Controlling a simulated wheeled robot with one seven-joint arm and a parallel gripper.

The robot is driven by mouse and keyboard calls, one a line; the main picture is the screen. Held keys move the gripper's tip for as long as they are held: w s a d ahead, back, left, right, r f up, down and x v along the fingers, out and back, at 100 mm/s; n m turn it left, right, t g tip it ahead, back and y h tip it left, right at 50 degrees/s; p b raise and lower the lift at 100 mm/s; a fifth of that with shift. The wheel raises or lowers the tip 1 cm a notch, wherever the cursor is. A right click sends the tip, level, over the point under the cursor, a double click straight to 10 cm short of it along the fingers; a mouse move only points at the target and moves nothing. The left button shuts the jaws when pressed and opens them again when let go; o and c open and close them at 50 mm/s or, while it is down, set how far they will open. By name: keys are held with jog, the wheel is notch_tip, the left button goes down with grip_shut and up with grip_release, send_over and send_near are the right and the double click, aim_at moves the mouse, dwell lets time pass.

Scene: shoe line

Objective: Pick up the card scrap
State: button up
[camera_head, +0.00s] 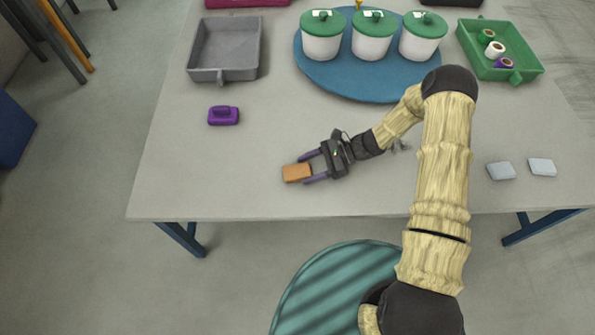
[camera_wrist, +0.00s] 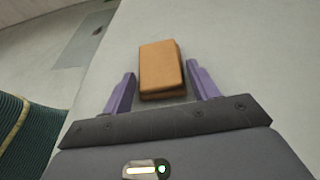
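An orange-brown flat block (camera_head: 296,173), which looks like the card scrap, lies on the grey table near its front edge. It also shows in the wrist view (camera_wrist: 161,68), just ahead of the palm. My gripper (camera_head: 306,170) is open, with its two purple fingers apart. In the wrist view, the fingertips (camera_wrist: 160,76) stand on either side of the block's nearer part, with a gap visible on each side. The block's far end reaches beyond the fingertips. I cannot tell the exact height of the fingers above the table.
A purple object (camera_head: 223,116) lies left of the block. A grey tray (camera_head: 192,55) stands behind it. Green-lidded white pots (camera_head: 371,42) stand on a blue round mat (camera_head: 350,91). A green tray (camera_head: 477,62) holds rolls. Two pale pieces (camera_head: 501,171) lie at right. The front-left table is clear.

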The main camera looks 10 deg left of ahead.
aim_at(310, 168)
jog(key=c, duration=0.5)
jog(key=shift+r, duration=0.1)
jog(key=shift+c, duration=0.2)
notch_tip(310, 168, up, 10)
jog(key=p, duration=0.1)
dwell(0.4)
jog(key=w+d+r+m+t+p, duration=0.1)
jog(key=d+r+m+t+p, duration=0.2)
jog(key=d+m+t+p, duration=0.3)
jog(key=d+r+m+t+h+p, duration=0.1)
jog(key=d+r+m+t+p, duration=0.2)
jog(key=d+p, duration=0.9)
jog(key=d+m+t, duration=0.3)
jog(key=d+t, duration=0.1)
jog(key=shift+w+d+r, duration=0.15)
jog(key=shift+w+d, duration=0.2)
jog(key=shift+w, duration=0.05)
